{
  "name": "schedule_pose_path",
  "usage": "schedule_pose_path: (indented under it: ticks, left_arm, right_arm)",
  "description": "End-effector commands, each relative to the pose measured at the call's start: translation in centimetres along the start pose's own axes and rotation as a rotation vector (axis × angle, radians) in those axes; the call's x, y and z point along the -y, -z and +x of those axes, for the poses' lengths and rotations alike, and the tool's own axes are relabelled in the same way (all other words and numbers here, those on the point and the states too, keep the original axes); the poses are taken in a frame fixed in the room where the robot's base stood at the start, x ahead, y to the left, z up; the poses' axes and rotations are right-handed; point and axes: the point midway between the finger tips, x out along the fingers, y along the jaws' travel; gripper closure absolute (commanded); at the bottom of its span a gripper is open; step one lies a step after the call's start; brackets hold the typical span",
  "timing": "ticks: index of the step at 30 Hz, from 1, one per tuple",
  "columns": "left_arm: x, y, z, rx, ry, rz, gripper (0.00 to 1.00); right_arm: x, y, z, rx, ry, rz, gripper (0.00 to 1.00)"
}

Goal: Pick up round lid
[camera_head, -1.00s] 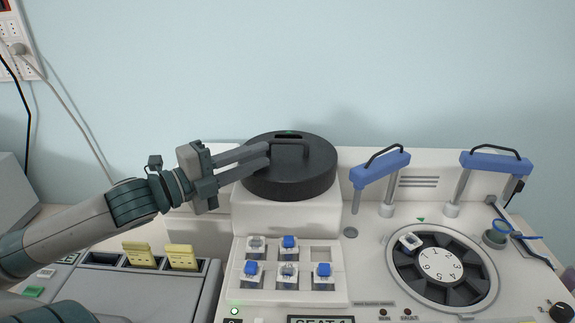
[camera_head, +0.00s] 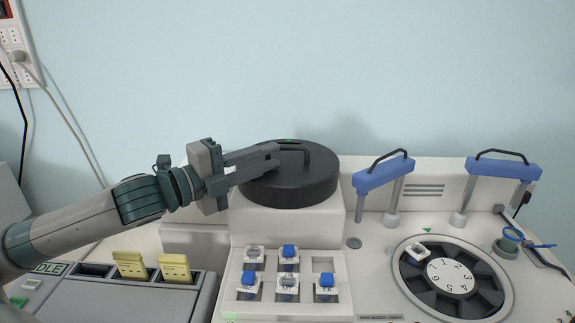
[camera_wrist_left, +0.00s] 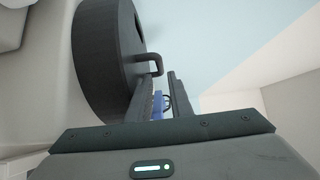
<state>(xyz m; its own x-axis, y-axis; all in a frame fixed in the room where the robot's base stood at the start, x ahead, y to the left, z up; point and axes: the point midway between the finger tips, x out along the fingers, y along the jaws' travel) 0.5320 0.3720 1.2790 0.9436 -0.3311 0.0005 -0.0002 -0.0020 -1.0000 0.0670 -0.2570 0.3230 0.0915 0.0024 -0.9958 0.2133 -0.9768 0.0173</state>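The round lid (camera_head: 290,190) is a thick black disc with a black bar handle (camera_head: 309,152) on top. It sits on the raised white block of the machine. My left gripper (camera_head: 279,155) reaches in from the left, with its fingers over the lid's top at the handle's left side. In the left wrist view, the lid (camera_wrist_left: 97,60) is at left and its handle (camera_wrist_left: 155,62) is just beyond the fingertips (camera_wrist_left: 158,85). A gap shows between the fingers, so the gripper is open. Whether they touch the handle is unclear. My right gripper is out of view.
A slide rack panel (camera_head: 334,305) with several blue and white caps stands in front of the lid. Two blue handled bars (camera_head: 384,175) (camera_head: 503,169) stand to the right, behind a numbered carousel (camera_head: 450,275). A grey box with yellow cassettes (camera_head: 130,265) is at lower left.

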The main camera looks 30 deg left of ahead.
Motion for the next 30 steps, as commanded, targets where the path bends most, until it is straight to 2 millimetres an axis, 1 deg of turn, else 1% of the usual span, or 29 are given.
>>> schedule_pose_path:
  ticks: [5, 11, 21, 30]
  left_arm:
    - [0.0, 0.0, 0.1, 0.000, 0.000, 0.000, 0.81]
    - [0.1, 0.0, 0.7, 0.000, 0.002, 0.000, 0.81]
    - [0.2, 0.0, 2.4, 0.000, 0.002, 0.004, 0.81]
    - [0.3, -0.2, 4.0, 0.003, 0.003, 0.000, 0.81]
  right_arm:
    - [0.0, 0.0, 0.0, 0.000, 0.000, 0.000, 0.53]
    - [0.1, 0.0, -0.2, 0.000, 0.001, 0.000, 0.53]
    - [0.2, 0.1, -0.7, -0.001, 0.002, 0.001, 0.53]
    - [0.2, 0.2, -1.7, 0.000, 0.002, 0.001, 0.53]
